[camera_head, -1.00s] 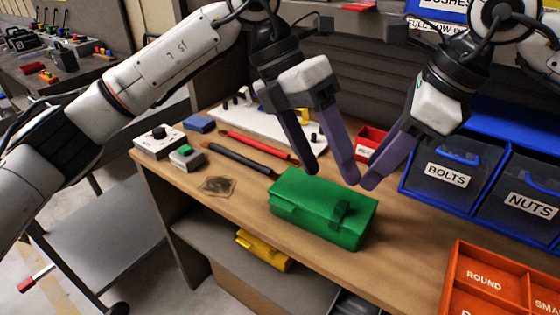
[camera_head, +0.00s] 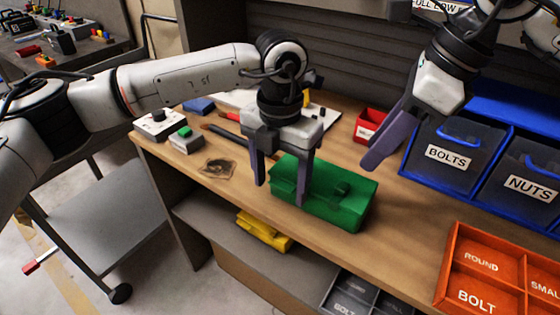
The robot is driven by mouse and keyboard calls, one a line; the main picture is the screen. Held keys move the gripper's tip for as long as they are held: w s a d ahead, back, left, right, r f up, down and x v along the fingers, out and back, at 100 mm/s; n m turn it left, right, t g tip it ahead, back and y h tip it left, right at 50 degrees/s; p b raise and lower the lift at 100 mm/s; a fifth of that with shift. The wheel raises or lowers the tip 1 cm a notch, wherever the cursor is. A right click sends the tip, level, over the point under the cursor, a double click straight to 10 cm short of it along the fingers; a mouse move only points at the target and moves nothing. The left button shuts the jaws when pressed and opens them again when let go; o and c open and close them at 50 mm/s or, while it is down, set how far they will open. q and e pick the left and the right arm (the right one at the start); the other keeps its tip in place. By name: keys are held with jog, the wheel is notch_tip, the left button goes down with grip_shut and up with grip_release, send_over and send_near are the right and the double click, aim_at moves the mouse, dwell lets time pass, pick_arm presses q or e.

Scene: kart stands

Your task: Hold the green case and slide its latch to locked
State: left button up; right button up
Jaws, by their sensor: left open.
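The green case (camera_head: 335,212) lies on the wooden workbench, long side towards the front edge. Its latch appears to be the raised green block (camera_head: 342,188) on the top towards the right; whether it is locked cannot be told. My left gripper (camera_head: 281,193) is open and points down at the case's left end. One finger is left of that end and the other hangs in front of the case; contact cannot be told. My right gripper (camera_head: 374,166) is above and behind the case's right end, apart from it. Its fingers overlap in view, so its opening cannot be told.
Blue bins (camera_head: 407,181) marked BOLTS and NUTS and an orange tray (camera_head: 449,262) stand to the right. A small red bin (camera_head: 368,130) is behind. A control box (camera_head: 157,128) and a green-button box (camera_head: 186,142) are at left. A dark patch (camera_head: 217,168) lies left of the case.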

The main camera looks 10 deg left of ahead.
pick_arm(q)
jog(key=shift+f, duration=0.85)
jog(key=shift+c, duration=0.5)
jog(key=c, duration=1.1)
jog(key=shift+c, duration=0.9)
pick_arm(e)
jog(key=shift+c, duration=0.7)
jog(key=shift+s+d, duration=0.1)
jog(key=shift+d, duration=0.05)
jog(key=c, duration=0.3)
jog(key=shift+m+t, duration=0.3)
jog(key=shift+m, duration=0.4)
jog(key=s+d, duration=0.1)
jog(key=d, duration=0.3)
jog(key=s+d, duration=0.1)
jog(key=d, duration=0.1)
jog(key=shift+s+d+r, duration=0.15)
jog(key=shift+s+r, duration=0.15)
jog(key=shift+s, duration=0.05)
grip_shut()
